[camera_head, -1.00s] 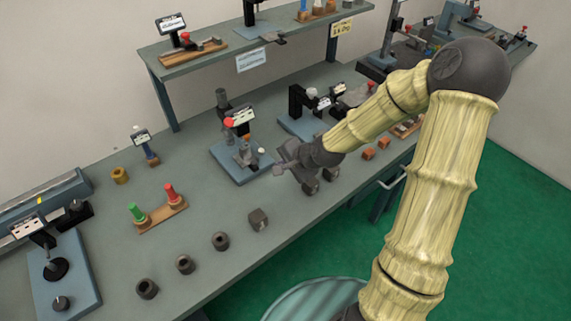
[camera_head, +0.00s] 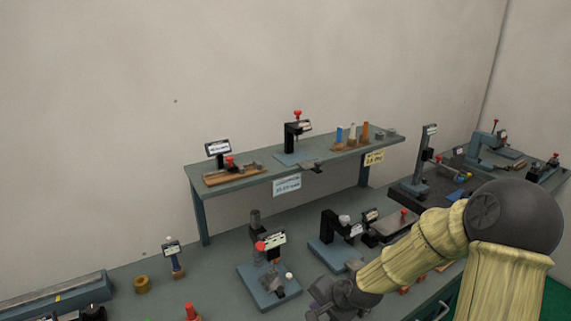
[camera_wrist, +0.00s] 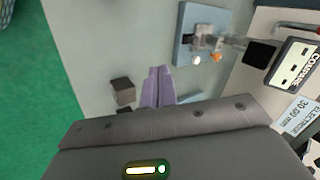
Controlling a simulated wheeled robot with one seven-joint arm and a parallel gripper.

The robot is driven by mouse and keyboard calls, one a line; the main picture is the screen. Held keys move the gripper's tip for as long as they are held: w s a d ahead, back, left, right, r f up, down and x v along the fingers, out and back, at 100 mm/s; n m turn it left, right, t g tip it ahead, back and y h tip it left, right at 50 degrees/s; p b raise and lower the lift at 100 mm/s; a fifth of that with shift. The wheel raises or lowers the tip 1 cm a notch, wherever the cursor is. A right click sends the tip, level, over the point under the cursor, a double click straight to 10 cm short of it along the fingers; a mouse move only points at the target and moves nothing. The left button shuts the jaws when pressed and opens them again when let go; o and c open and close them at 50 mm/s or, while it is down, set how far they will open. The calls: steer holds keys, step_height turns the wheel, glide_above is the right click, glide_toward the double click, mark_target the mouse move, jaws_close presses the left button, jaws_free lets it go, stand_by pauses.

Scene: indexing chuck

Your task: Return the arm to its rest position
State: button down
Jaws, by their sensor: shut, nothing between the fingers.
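My gripper (camera_head: 318,305) is at the bottom of the head view, above the bench, its tips partly cut off or hard to make out. In the wrist view the two purple-grey fingers (camera_wrist: 158,86) lie together, shut, with nothing between them. My yellowish arm comes in from the right, bent at a dark elbow. The fixture on a blue base (camera_head: 268,285), with a red knob and a small display, stands left of my gripper. In the wrist view a blue-based device (camera_wrist: 187,35) lies beyond the fingers, apart from them.
A dark block (camera_wrist: 123,92) lies on the bench left of the fingers. Another blue-based device (camera_head: 330,255) stands close behind my gripper. A raised shelf (camera_head: 250,180) carries instruments at the back. A brown ring (camera_head: 142,285) is at left. Green floor (camera_wrist: 35,100) lies beyond the bench edge.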

steer(key=s+d+r+n+g+h, duration=0.1)
steer(key=s+d+r+n+h, duration=0.1)
steer(key=s, duration=0.5)
steer(key=s+d+r+n+g+h, duration=0.1)
steer(key=s+d+r+n+h, duration=0.1)
steer(key=s+d+r+n, duration=0.2)
steer(key=s+r+n, duration=0.1)
steer(key=s+n, duration=0.1)
steer(key=s, duration=0.1)
steer(key=shift+s+d+g, duration=0.2)
steer(key=shift+g, duration=0.2)
